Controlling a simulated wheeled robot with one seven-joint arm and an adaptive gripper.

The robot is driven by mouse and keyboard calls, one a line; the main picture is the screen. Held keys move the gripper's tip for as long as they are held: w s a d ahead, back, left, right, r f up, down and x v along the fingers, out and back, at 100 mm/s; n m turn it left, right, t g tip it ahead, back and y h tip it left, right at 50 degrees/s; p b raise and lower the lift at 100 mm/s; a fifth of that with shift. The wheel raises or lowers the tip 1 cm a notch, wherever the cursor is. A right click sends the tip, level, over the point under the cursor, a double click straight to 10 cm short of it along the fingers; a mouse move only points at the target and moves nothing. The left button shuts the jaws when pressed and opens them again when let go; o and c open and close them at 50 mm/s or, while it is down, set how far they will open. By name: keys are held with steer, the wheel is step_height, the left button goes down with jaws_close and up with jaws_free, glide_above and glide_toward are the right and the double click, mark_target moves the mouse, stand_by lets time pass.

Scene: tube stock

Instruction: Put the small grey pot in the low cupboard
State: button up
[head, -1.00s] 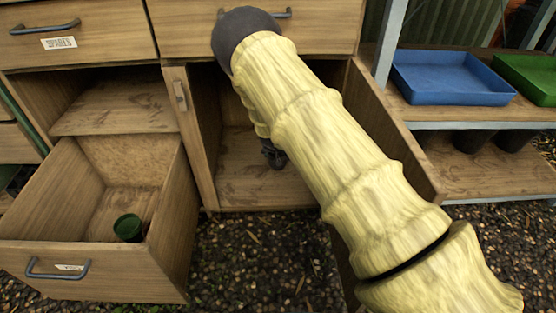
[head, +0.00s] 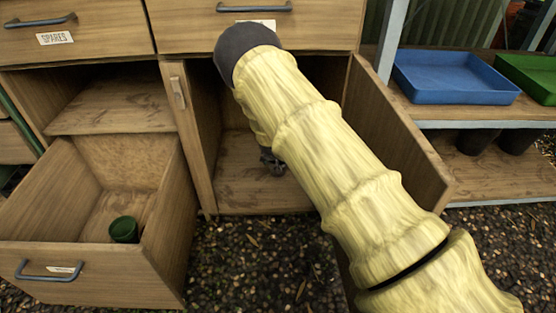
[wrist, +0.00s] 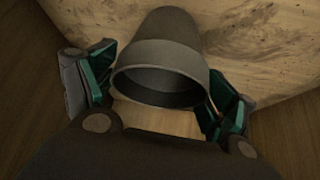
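The small grey pot (wrist: 166,55) shows in the wrist view between the fingers of my gripper (wrist: 160,92). Its dark opening faces the lower part of the picture and its narrow base lies toward the top, over a grained wood surface. The finger pads bear on both sides near its rim. I cannot tell whether its base touches the wood. In the head view my gripper (head: 272,161) reaches inside the low cupboard (head: 262,199), just above its floor; my arm hides the pot there. The cupboard door (head: 395,135) stands open on the right.
An open drawer (head: 85,268) with a green pot (head: 124,229) stands out at the left. Closed drawers (head: 75,35) are above. A blue tray (head: 455,78) and a green tray (head: 530,75) sit on a shelf at the right. The cupboard floor around my gripper looks clear.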

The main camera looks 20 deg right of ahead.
steer(key=shift+r, duration=0.1)
stand_by(0.3)
steer(key=shift+r, duration=0.3)
steer(key=p+v, duration=0.5)
steer(key=v, duration=0.6)
steer(key=shift+s+a+r+p, duration=0.15)
steer(key=shift+s+a+p, duration=0.05)
steer(key=shift+p, duration=0.2)
steer(key=shift+a, duration=0.1)
